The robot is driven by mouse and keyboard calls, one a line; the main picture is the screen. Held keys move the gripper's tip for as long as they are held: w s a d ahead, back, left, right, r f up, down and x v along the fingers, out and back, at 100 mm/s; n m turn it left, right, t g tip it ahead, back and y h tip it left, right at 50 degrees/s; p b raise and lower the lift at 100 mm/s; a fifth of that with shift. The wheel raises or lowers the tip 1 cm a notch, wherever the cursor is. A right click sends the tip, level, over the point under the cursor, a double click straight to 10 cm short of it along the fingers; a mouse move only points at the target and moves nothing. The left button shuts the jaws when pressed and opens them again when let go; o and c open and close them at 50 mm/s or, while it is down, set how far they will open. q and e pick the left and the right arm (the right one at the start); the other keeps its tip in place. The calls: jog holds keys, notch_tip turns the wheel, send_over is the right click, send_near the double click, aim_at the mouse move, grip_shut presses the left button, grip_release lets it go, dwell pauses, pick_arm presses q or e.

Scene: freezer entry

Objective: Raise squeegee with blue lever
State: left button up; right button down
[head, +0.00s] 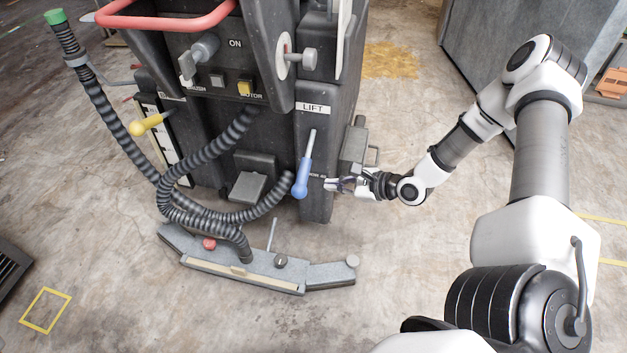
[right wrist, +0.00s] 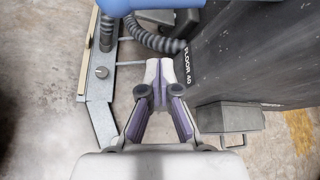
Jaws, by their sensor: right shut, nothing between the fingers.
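The blue lever (head: 302,178) is on the machine's right front panel, below the LIFT label. Its grey rod runs up from the blue grip, and the grip points downward. The squeegee (head: 240,272) is a wide grey bar low at the machine's base, at or close to the floor. My right gripper (head: 328,183) is just right of the blue grip, fingers shut and empty. In the right wrist view, the shut fingertips (right wrist: 160,68) lie below the blue lever (right wrist: 150,6), which crosses the top edge. My left gripper is out of view.
A black corrugated hose (head: 110,125) loops down to the squeegee. A yellow lever (head: 147,125) is on the machine's left side. A grey box (head: 355,145) juts out on the right near my gripper. A grey cabinet (head: 535,55) stands at the back right. The floor in front is clear.

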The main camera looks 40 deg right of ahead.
aim_at(306, 161)
jog(key=b+x, duration=0.3)
jog(key=x, duration=0.3)
pick_arm(q)
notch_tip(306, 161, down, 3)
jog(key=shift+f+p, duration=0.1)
jog(key=shift+p, duration=0.5)
pick_arm(e)
jog(key=r, duration=0.1)
jog(key=a+r, duration=0.1)
jog(key=s+r, duration=0.1)
jog(key=shift+a+r, duration=0.2)
jog(key=shift+r, duration=0.2)
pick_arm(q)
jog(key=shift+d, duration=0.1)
pick_arm(e)
jog(key=shift+a, duration=0.1)
